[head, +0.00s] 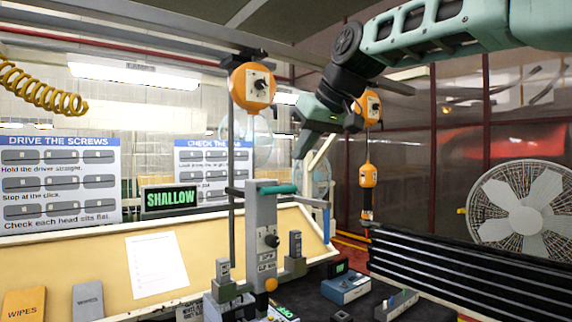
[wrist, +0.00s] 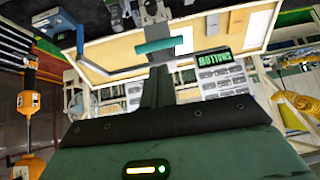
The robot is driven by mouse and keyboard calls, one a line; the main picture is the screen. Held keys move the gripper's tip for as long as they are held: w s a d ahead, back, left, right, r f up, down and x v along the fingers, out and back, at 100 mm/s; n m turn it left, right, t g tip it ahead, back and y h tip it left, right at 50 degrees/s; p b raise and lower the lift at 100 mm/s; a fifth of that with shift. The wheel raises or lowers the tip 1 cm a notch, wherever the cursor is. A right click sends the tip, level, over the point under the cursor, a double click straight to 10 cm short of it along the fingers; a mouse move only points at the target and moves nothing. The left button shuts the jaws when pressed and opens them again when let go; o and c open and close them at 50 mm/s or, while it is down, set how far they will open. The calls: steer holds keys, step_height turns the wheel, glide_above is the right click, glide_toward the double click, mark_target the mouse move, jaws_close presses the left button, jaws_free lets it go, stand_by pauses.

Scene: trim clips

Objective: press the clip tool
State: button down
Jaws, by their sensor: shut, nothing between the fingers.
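The clip tool (head: 262,235) is a grey upright press with a teal handle bar across its top and a dark knob on its face. Its teal handle also shows upside down in the wrist view (wrist: 163,45), just beyond my fingertips. My gripper (head: 302,150) is shut and empty. It hangs above and a little to the right of the handle in the head view, apart from it. In the wrist view my gripper (wrist: 158,75) shows as dark closed fingers pointing towards the handle. I cannot tell the exact gap between them.
A sign (head: 171,198) beside the tool reads SHALLOW in green. Orange hanging balancers (head: 252,87) are close to my arm. A blue-grey box (head: 346,286) sits right of the tool. A black slatted rail (head: 450,265) and a fan (head: 525,208) are further right.

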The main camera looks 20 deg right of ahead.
step_height(320, 180, up, 5)
steer(key=d+t, duration=0.1)
steer(key=d, duration=0.1)
steer(key=shift+w+d+r, duration=0.2)
steer(key=shift+d, duration=0.1)
steer(key=shift+w+f, duration=0.1)
steer(key=p, duration=0.4)
glide_above(292, 186)
step_height(292, 186, down, 7)
steer(key=shift+f, duration=0.1)
step_height(292, 186, down, 4)
steer(key=shift+r+p, duration=0.25)
steer(key=shift+p, duration=0.5)
steer(key=shift+f, duration=0.15)
steer(key=shift+f, duration=0.1)
